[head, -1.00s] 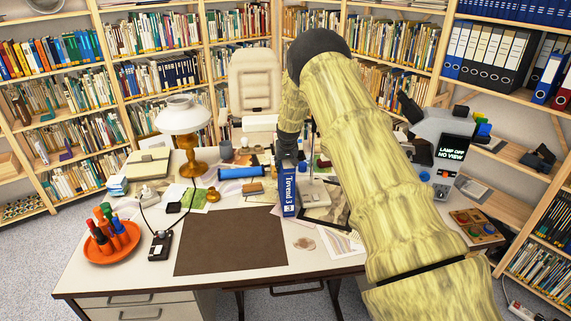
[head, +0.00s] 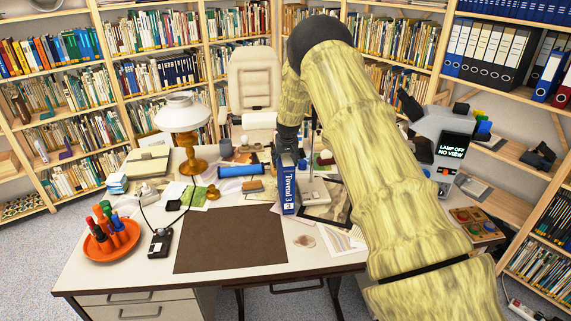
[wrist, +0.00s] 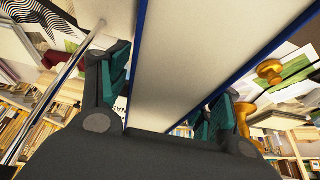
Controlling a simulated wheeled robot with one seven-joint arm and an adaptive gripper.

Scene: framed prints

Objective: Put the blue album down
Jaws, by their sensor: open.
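The blue album (head: 289,192), with white lettering on its spine, stands upright on the desk (head: 110,262), just right of the brown desk mat (head: 230,241). In the wrist view the album (wrist: 190,62) runs between the two green-padded fingers as a pale block with blue edges. My gripper (wrist: 168,88) is open, with one finger on each side of the album. Whether either pad touches it I cannot tell. In the head view my gripper (head: 288,150) is above and behind the album, and its fingertips are mostly hidden.
A metal-stemmed stand (head: 313,188) and a dark-framed print (head: 326,205) are close right of the album. A blue roll (head: 241,170), a brass lamp (head: 186,130) and an orange tray of tools (head: 112,240) are left. The brown mat is bare.

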